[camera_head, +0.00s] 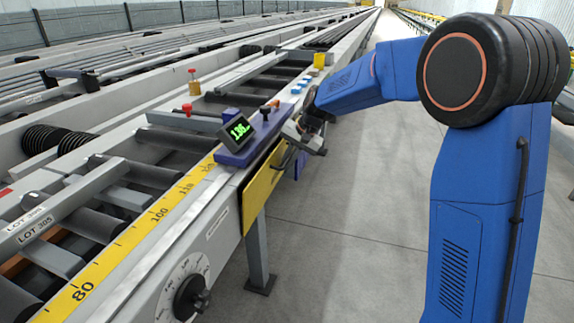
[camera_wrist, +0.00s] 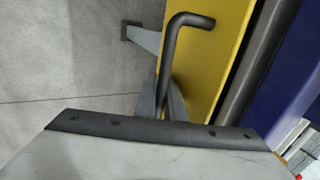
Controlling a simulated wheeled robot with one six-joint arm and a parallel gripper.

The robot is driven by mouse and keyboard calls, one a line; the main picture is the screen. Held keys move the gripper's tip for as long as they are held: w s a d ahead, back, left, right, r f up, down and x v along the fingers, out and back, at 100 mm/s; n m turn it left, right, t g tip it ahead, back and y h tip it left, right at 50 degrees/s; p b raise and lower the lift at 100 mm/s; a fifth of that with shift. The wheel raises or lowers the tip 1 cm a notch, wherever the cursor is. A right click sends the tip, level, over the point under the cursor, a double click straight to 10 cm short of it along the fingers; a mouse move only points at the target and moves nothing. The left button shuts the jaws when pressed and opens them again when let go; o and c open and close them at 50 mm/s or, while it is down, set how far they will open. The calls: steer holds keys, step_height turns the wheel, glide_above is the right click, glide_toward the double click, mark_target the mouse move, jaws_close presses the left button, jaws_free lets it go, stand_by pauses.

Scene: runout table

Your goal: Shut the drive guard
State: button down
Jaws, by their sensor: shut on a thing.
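The drive guard (camera_head: 262,190) is a yellow panel on the aisle side of the table, below a blue-purple housing. It also shows in the wrist view (camera_wrist: 224,50), with a dark bent bar handle (camera_wrist: 172,50) on it. My gripper (camera_head: 293,138) is at the guard's far end, shut on the handle. In the wrist view, the grey fingers (camera_wrist: 171,104) close around the lower part of the bar, partly hidden by the gripper body. I cannot tell how far the guard stands from its shut position.
A green-lit readout (camera_head: 238,130) sits on the housing. A yellow scale (camera_head: 130,235) runs along the table edge, with a dial knob (camera_head: 191,295) at the near end. A table leg (camera_head: 257,255) stands below the guard. The concrete aisle (camera_head: 350,240) is clear.

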mark_target(291, 154)
steer(key=shift+w+a+r, duration=0.15)
steer(key=shift+a+r, duration=0.2)
steer(key=shift+a, duration=0.15)
stand_by(0.4)
steer(key=c, duration=2.1)
jaws_free()
steer(key=shift+v, duration=3.15)
steer(key=shift+w+a+r+v, duration=0.15)
steer(key=shift+a+v, duration=0.1)
steer(key=shift+v, duration=1.95)
steer(key=shift+a+r+v, duration=0.1)
steer(key=shift+a+v, duration=0.2)
steer(key=shift+v, duration=1.9)
steer(key=shift+w+a+r+v, duration=0.15)
steer(key=shift+a+v, duration=0.1)
steer(key=shift+v, duration=1.95)
steer(key=shift+s, duration=0.1)
steer(key=v, duration=1.7)
steer(key=shift+s+r, duration=0.1)
steer(key=shift+r, duration=0.05)
